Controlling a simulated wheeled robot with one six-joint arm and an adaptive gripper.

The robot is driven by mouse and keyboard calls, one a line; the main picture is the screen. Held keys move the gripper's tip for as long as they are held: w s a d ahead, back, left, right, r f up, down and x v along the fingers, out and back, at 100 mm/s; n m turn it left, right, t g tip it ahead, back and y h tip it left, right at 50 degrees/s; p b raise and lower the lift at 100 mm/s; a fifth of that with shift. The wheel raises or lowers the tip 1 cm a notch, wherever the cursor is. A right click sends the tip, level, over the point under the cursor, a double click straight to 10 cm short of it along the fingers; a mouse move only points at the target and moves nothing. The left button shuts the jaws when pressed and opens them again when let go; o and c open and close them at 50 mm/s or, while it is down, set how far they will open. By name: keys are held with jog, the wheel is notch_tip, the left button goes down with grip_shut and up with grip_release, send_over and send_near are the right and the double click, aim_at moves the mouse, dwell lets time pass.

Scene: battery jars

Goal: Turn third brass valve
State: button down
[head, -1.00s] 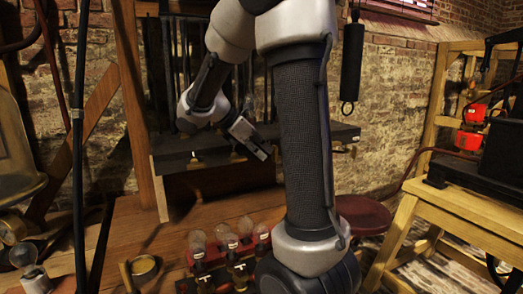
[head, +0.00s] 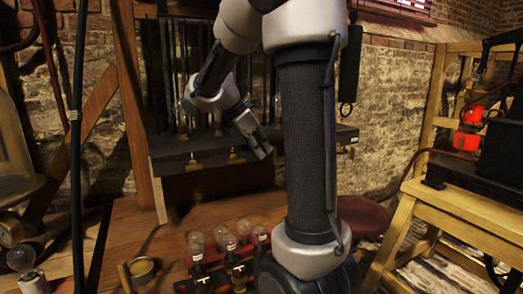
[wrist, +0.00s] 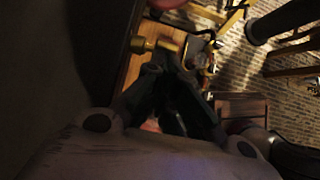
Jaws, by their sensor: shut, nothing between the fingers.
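Two small brass valves show along the front of the dark shelf in the head view, one at the left (head: 193,162) and one farther right (head: 235,157). My gripper (head: 266,153) is just right of the second one, at the shelf's front edge. In the wrist view a brass valve (wrist: 152,45) lies close to the tips of my gripper (wrist: 168,70). I cannot tell whether they touch, or which valve of the row it is. The fingers are shut and empty. My arm hides part of the shelf, and any valve behind it.
Glass bulbs (head: 226,241) on a red base stand on the wooden bench below. A brass ring-shaped part (head: 142,268) is left of them. A round dark red stool seat (head: 364,217) is at the right, beside a wooden table (head: 455,215) with black equipment.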

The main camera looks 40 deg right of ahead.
jog(key=shift+d+r+y, duration=0.1)
jog(key=shift+d+y, duration=0.05)
jog(key=shift+y, duration=0.15)
jog(key=d+t+y, duration=0.1)
jog(key=y, duration=0.3)
jog(key=s+d+r+t+y, duration=0.1)
jog(key=d+y, duration=0.1)
jog(key=y, duration=0.2)
jog(key=d+t+y, duration=0.1)
jog(key=d+y, duration=0.1)
jog(key=y, duration=0.2)
jog(key=shift+s+r, duration=0.2)
jog(key=shift+r, duration=0.15)
jog(key=shift+s+d+f, duration=0.1)
jog(key=shift+d+f, duration=0.05)
jog(key=shift+d, duration=0.2)
dwell(1.0)
dwell(1.0)
